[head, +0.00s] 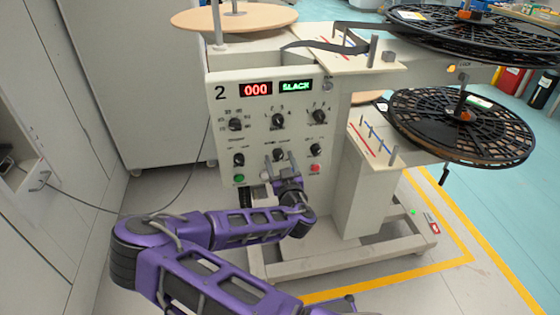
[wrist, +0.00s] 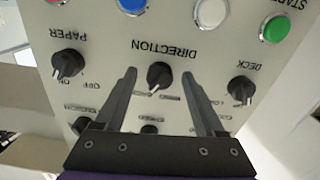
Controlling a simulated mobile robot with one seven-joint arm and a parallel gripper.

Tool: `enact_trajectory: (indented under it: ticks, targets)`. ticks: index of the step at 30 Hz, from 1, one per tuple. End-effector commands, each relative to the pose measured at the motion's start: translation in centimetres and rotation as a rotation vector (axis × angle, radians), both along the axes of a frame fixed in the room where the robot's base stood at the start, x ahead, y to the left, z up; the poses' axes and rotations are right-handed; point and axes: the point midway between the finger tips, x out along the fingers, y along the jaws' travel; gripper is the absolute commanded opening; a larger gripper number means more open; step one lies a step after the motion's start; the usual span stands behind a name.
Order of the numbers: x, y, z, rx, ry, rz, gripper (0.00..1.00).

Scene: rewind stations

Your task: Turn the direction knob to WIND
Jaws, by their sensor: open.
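The DIRECTION knob (wrist: 160,76) is a black dial on the panel, which appears upside down in the wrist view. Its white pointer line aims down and slightly left there, towards small labels I cannot read. In the head view the knob (head: 279,154) is the middle one of the lower row, partly hidden by my gripper. My gripper (wrist: 159,73) is open. Its two fingers lie on either side of the knob in the wrist view, with a visible gap on each side. In the head view my gripper (head: 279,162) is at the panel's lower middle.
The PAPER knob (wrist: 68,64) and DECK knob (wrist: 241,88) flank it. Station 2's displays read 000 (head: 256,90) and SLACK (head: 296,86). Black reels (head: 460,125) stand to the right.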

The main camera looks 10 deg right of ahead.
Motion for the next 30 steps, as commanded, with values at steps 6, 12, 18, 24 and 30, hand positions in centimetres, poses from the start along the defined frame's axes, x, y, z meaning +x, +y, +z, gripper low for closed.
enact_trajectory:
  ticks: [6, 12, 18, 24, 30]
  targets:
    - [-0.03, 0.00, 0.01, 0.000, 0.000, 0.000, 0.54]
    - [-0.04, 0.00, 0.01, 0.000, 0.000, 0.000, 0.17]
    - [-0.05, 0.01, 0.01, 0.000, -0.001, 0.000, 0.00]
    - [-0.04, -0.04, 0.05, -0.016, -0.001, -0.001, 0.00]
    - [-0.02, -0.08, 0.16, -0.089, -0.003, -0.002, 0.00]
